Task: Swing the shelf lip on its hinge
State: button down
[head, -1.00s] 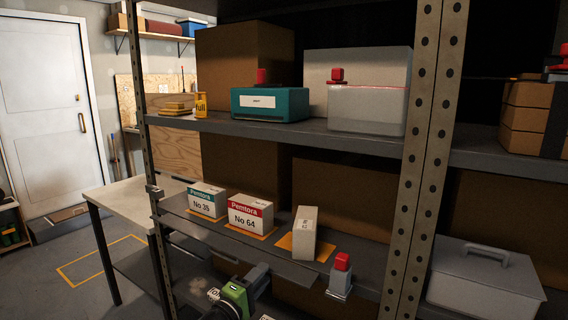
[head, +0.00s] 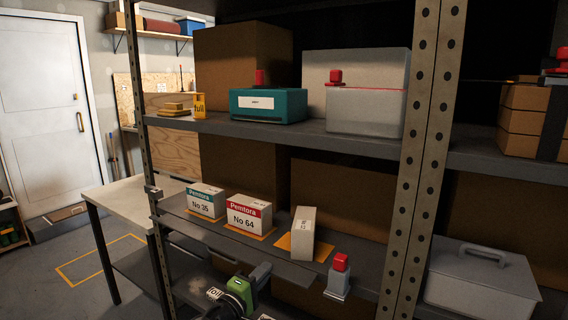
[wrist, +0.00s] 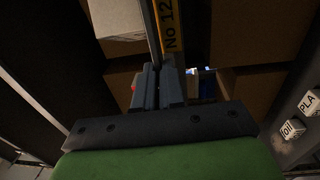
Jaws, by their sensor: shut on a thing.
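The shelf lip (head: 289,271) is a dark grey strip along the front edge of the middle shelf (head: 182,212), below the small boxes. My gripper (head: 263,271), with a green body and grey fingers, is at this front edge, low in the head view. In the wrist view my gripper (wrist: 158,88) has its fingers closed together on a thin edge, which I take to be the lip. The fingers hide the held part, and the lip's hinge and exact angle are hard to make out.
On the middle shelf stand a No 35 box (head: 206,200), a No 64 box (head: 248,213), a white carton (head: 303,233) and a red-topped grey block (head: 339,277). A perforated upright (head: 420,150) stands to the right. A workbench (head: 120,203) is at left.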

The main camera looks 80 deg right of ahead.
jog(key=shift+s+r+t+y+p, duration=0.2)
jog(key=shift+r+y+p, duration=0.45)
jog(key=shift+p, duration=1.85)
jog(key=shift+w+r+t+y+p, duration=0.1)
jog(key=shift+r+t+y+p, duration=0.5)
jog(key=shift+p, duration=1.9)
jog(key=shift+f+y+p, duration=0.3)
jog(key=shift+y+p, duration=0.15)
jog(key=shift+p, duration=0.05)
jog(key=shift+r+p, duration=0.25)
jog(key=shift+p, duration=0.45)
jog(key=shift+s+d+r+t+y+p, duration=0.2)
jog(key=shift+y+p, duration=0.3)
jog(key=shift+p, duration=1.1)
jog(key=shift+w+r+t+y+p, duration=0.2)
jog(key=shift+y+p, duration=0.3)
jog(key=shift+p, duration=1.15)
jog(key=shift+s+d+r+t+y+p, duration=0.15)
jog(key=shift+r+y+p, duration=0.25)
jog(key=shift+p, duration=1.2)
jog(key=shift+s+d+r+t+y+p, duration=0.2)
jog(key=shift+y+p, duration=0.5)
jog(key=shift+p, duration=1.15)
jog(key=shift+w+d+r+t+y+p, duration=0.1)
jog(key=shift+d+r+t+y+p, duration=0.4)
jog(key=shift+p, duration=1.3)
jog(key=shift+s+a+y+p, duration=0.15)
jog(key=shift+y+p, duration=0.45)
jog(key=shift+p, duration=0.25)
jog(key=shift+f, duration=0.1)
